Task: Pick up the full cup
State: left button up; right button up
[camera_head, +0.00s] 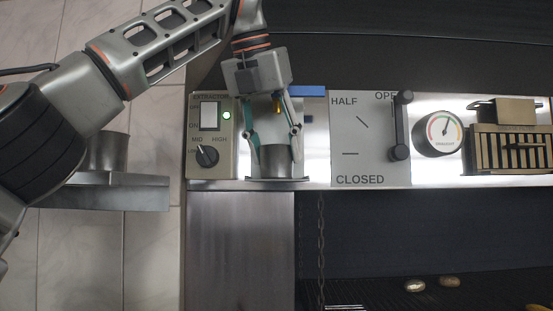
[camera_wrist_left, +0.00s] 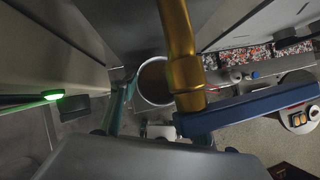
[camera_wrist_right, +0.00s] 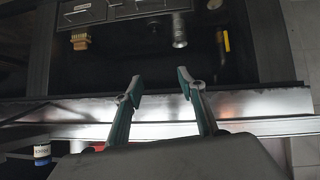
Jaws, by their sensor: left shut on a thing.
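A grey metal cup (camera_head: 276,161) stands upright at the tap, low against a small ledge (camera_head: 278,179). In the left wrist view the cup (camera_wrist_left: 152,84) shows a pale rim and a brown filling inside. My left gripper (camera_head: 275,148) is shut on the cup, one finger on each side. I cannot tell whether the cup touches the ledge. A brass tap (camera_wrist_left: 181,55) with a blue lever (camera_wrist_left: 250,108) is close by and covers part of the cup's rim. My right gripper (camera_wrist_right: 160,88) is open and empty in the right wrist view.
The extractor switch panel (camera_head: 210,135) is just left of the cup. A damper plate (camera_head: 360,140) with a dark handle (camera_head: 401,125) and a round gauge (camera_head: 438,132) are to the right. Dark grill space with two small pale lumps (camera_head: 432,284) is below.

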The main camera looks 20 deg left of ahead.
pick_arm(q)
jog(key=shift+r, duration=0.25)
